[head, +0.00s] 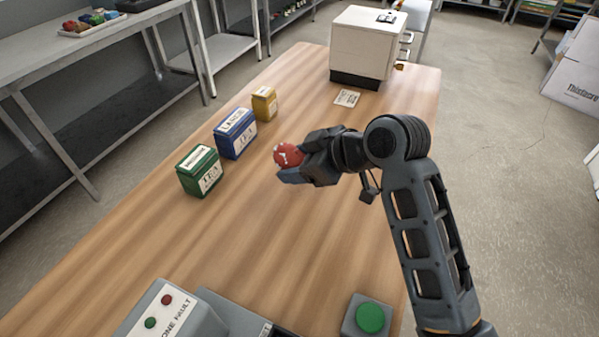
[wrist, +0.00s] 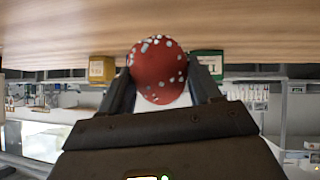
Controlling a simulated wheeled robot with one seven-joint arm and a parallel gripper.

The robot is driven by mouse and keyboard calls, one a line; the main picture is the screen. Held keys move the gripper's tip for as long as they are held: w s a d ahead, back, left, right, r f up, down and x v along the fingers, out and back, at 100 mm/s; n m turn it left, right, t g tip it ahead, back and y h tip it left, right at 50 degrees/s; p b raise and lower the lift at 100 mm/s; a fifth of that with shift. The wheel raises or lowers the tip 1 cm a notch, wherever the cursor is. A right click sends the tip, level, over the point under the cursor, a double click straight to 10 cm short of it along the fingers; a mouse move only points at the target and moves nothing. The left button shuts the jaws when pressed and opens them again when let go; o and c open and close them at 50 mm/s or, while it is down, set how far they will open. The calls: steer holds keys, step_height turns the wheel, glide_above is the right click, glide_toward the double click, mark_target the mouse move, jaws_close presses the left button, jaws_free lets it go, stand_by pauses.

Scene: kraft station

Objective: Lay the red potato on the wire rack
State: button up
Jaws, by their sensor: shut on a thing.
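The red potato (head: 287,155) is a round red thing with white spots. My gripper (head: 295,160) is shut on it and holds it over the middle of the wooden table. In the wrist view the potato (wrist: 158,70) sits between the two fingers of my gripper (wrist: 160,82), and this view looks upside down. I cannot make out a wire rack in either view.
Green (head: 199,170), blue (head: 235,133) and yellow (head: 264,104) boxes stand along the table's left edge. A white cabinet (head: 366,45) stands at the far end, with a card (head: 347,98) before it. A green button (head: 370,317) and a grey panel (head: 172,312) are near.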

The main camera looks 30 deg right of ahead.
steer(key=shift+f, duration=1.8)
steer(key=shift+f, duration=0.15)
steer(key=o, duration=1.1)
steer(key=shift+o, duration=0.2)
